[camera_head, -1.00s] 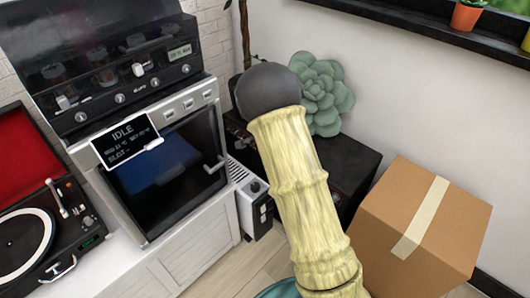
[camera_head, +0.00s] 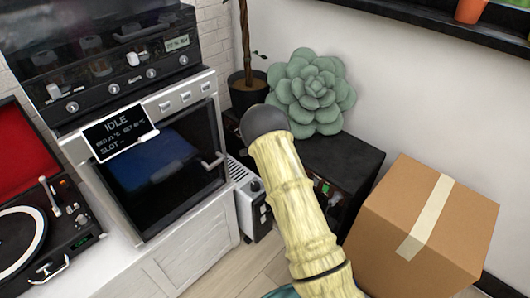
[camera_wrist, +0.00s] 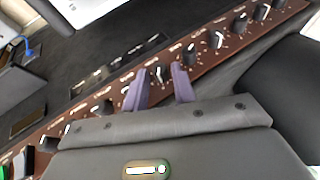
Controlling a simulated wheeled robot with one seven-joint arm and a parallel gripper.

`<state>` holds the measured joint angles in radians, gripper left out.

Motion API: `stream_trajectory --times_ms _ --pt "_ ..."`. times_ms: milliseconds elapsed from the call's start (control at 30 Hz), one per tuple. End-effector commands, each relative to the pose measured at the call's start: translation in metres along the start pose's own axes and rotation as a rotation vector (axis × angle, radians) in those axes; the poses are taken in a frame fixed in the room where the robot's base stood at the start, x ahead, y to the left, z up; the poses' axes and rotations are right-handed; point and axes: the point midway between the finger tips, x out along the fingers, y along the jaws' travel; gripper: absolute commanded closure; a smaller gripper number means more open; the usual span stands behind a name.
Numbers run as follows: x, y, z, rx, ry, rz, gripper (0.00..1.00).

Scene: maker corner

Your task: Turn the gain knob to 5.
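A brown control panel with a row of dark knobs crosses the wrist view (camera_wrist: 205,48). The labels are too small to read, so I cannot tell which knob is the gain knob. My gripper (camera_wrist: 160,84) has two purple fingers, set apart. One dark knob with a white pointer mark (camera_wrist: 158,73) shows between and just beyond the fingertips; I cannot tell if they touch it. In the head view the low black unit (camera_head: 345,158) stands behind my arm, with a small green light on its front. My gripper is hidden there.
A cardboard box (camera_head: 450,225) stands right of the black unit. A white oven-like machine (camera_head: 165,165) with an IDLE display and a turntable (camera_head: 25,240) are at left. A small white device (camera_head: 250,203) sits beside the unit.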

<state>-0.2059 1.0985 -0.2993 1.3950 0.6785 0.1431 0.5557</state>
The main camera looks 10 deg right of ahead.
Motion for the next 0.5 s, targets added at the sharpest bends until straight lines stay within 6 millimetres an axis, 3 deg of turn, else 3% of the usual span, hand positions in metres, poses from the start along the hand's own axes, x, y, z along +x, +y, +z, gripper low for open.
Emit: stream_trajectory --times_ms 333,467,500 --pt "0.0048 -0.0003 -0.0004 0.0 0.0 -0.001 0.74" --pt "0.0047 -0.0002 -0.0003 0.0 0.0 0.0 0.99" --pt "0.0047 -0.0002 -0.0003 0.0 0.0 0.0 1.0"
